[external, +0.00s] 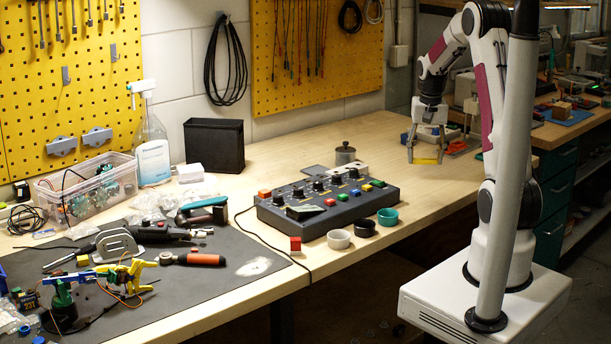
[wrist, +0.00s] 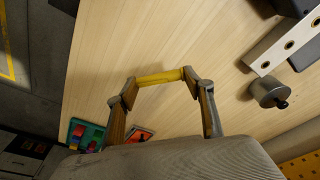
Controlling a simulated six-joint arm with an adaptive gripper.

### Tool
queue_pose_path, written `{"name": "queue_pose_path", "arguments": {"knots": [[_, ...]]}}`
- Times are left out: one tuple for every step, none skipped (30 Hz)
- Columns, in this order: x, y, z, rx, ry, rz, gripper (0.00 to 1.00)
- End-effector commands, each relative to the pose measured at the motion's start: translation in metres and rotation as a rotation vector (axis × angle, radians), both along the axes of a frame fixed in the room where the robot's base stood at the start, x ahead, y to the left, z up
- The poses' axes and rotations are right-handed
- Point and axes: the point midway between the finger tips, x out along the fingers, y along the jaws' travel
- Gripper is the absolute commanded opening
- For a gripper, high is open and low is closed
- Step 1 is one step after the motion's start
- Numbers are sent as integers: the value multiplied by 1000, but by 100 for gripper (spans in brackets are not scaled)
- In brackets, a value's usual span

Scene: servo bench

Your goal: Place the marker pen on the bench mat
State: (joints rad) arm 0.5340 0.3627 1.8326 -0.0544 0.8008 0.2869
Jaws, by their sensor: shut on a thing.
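My gripper (external: 425,157) is over the right part of the wooden bench, away from the mat. It is shut on a yellow marker pen (external: 426,161), which lies crosswise between the fingertips. In the wrist view the pen (wrist: 158,77) spans the gap between the two fingers, with bare wood behind it. I cannot tell exactly how far it is above the wood. The dark grey bench mat (external: 195,287) covers the left front of the bench in the external view.
A control box (external: 330,208) with knobs and coloured buttons stands between gripper and mat. Small cups (external: 339,239) and a red cube (external: 295,243) line its front. Tools, a robot-arm model (external: 125,272) and wires crowd the mat. Its front right part is clear. A metal canister (wrist: 268,92) stands nearby.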

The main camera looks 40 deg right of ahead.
Motion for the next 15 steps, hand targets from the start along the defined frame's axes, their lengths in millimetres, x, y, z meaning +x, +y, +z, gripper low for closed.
{"name": "queue_pose_path", "arguments": {"knots": [[0,0,-4,1,2,0,39],[0,0,-6,1,2,0,39],[0,0,-7,1,1,0,39],[0,0,-8,1,1,0,39],[0,0,-8,1,1,0,39],[0,0,-8,0,0,0,39],[0,0,-8,0,0,0,39],[0,0,-8,0,0,0,39],[0,0,-8,0,0,0,39],[0,0,-8,0,0,0,39],[0,0,-7,0,0,0,39],[0,0,-8,0,0,0,39],[0,0,-8,1,1,0,39],[0,0,-9,1,1,0,39],[0,0,-11,1,1,0,39]]}}
